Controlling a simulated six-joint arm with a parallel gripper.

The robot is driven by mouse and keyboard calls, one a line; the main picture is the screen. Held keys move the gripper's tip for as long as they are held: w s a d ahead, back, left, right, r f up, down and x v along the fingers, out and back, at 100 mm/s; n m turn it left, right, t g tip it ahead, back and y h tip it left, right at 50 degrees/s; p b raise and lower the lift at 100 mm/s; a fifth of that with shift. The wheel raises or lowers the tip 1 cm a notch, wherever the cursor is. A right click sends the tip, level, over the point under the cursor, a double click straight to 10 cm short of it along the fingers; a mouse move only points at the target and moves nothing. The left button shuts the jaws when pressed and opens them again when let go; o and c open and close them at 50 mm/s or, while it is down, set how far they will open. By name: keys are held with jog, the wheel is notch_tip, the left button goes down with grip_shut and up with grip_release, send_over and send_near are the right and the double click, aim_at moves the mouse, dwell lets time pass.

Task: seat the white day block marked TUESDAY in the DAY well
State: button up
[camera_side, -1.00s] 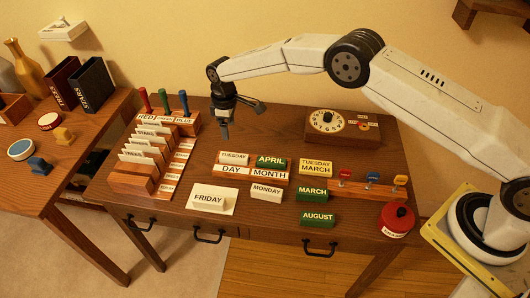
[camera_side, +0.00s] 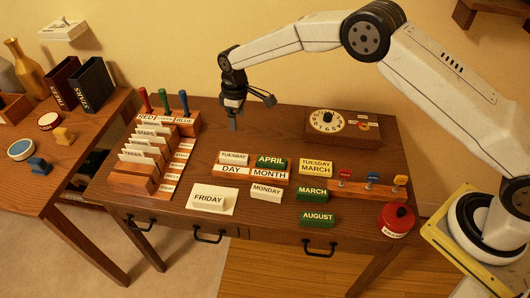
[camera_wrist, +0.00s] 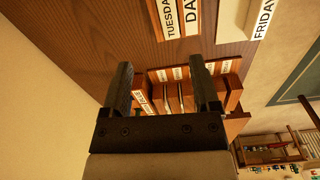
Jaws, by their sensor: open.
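The white day block marked TUESDAY (camera_side: 233,158) sits upright in the left well of the wooden holder (camera_side: 271,179), behind the DAY label. It also shows at the top of the wrist view (camera_wrist: 172,18). A green APRIL block (camera_side: 271,161) stands to its right behind the MONTH label. My gripper (camera_side: 234,124) is raised above the desk behind the holder, apart from the block. In the wrist view my gripper (camera_wrist: 161,75) has its two fingers spread with nothing held between them.
A white FRIDAY block (camera_side: 208,199) lies on a pale card in front. MONDAY (camera_side: 266,192), MARCH (camera_side: 312,194) and AUGUST (camera_side: 318,218) blocks lie to its right. A card rack (camera_side: 137,180) stands left, a dial box (camera_side: 342,127) back right. The desk behind the holder is clear.

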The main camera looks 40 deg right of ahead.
jog(key=s+d+r+m+t, duration=0.1)
jog(key=s+d+r+m, duration=0.1)
jog(key=s+d+r, duration=0.3)
jog(key=s+d+r+m, duration=0.2)
jog(key=s+d+r, duration=0.15)
jog(key=s, duration=0.45)
jog(key=s+d+m, duration=0.2)
jog(key=s+d, duration=0.1)
jog(key=s, duration=0.6)
jog(key=s+d+m+t, duration=0.1)
jog(key=s+d+m, duration=0.1)
jog(key=s, duration=0.6)
jog(key=shift+s+d+r, duration=0.4)
